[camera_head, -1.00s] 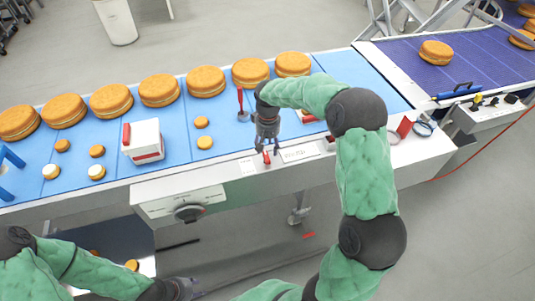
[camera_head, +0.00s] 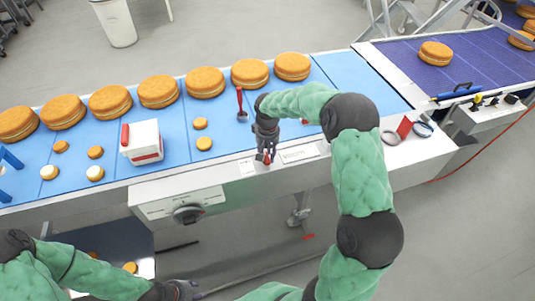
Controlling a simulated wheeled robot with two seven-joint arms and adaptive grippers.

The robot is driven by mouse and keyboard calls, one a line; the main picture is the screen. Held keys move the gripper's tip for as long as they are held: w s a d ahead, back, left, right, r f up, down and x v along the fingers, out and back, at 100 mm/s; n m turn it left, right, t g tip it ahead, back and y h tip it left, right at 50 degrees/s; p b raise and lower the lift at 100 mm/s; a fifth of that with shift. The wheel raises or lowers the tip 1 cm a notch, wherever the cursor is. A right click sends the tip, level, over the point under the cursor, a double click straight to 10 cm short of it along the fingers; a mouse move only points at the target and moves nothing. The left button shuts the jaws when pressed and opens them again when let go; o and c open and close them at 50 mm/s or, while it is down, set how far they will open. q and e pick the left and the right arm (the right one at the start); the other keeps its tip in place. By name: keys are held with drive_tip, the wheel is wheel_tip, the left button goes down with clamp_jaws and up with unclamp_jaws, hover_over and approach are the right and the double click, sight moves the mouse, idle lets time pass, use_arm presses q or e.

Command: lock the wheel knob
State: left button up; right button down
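The wheel knob (camera_head: 188,214) is a round black knob on the light control panel (camera_head: 160,205) under the front edge of the conveyor. My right gripper (camera_head: 265,157) points down at the conveyor's front rail, right of and above the knob in the picture. A small red thing shows between or just behind its fingertips. I cannot tell whether the fingers are closed on it. My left gripper (camera_head: 186,291) is low at the bottom edge, below the knob and apart from it. Its fingers are dark and partly cut off by the frame.
Large round cakes (camera_head: 205,83) line the back of the blue belt (camera_head: 350,75), with small ones nearer the front. A white and red box (camera_head: 146,143) and a red-handled tool (camera_head: 241,104) stand on the belt. A red tag (camera_head: 404,127) and rings lie on the right rail.

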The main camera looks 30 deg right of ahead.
drive_tip(key=shift+m, duration=0.4)
drive_tip(key=m, duration=0.3)
drive_tip(key=shift+s+m, duration=0.1)
drive_tip(key=shift+m, duration=0.3)
drive_tip(key=m, duration=0.4)
drive_tip(key=shift+a+b, duration=0.15)
drive_tip(key=shift+b, duration=0.15)
drive_tip(key=m, duration=0.5)
drive_tip(key=shift+s+a, duration=0.1)
drive_tip(key=m+b, duration=0.1)
drive_tip(key=m, duration=0.3)
drive_tip(key=shift+a, duration=0.1)
drive_tip(key=shift+m, duration=0.4)
drive_tip(key=c, duration=0.9)
unclamp_jaws()
drive_tip(key=shift+c, duration=0.2)
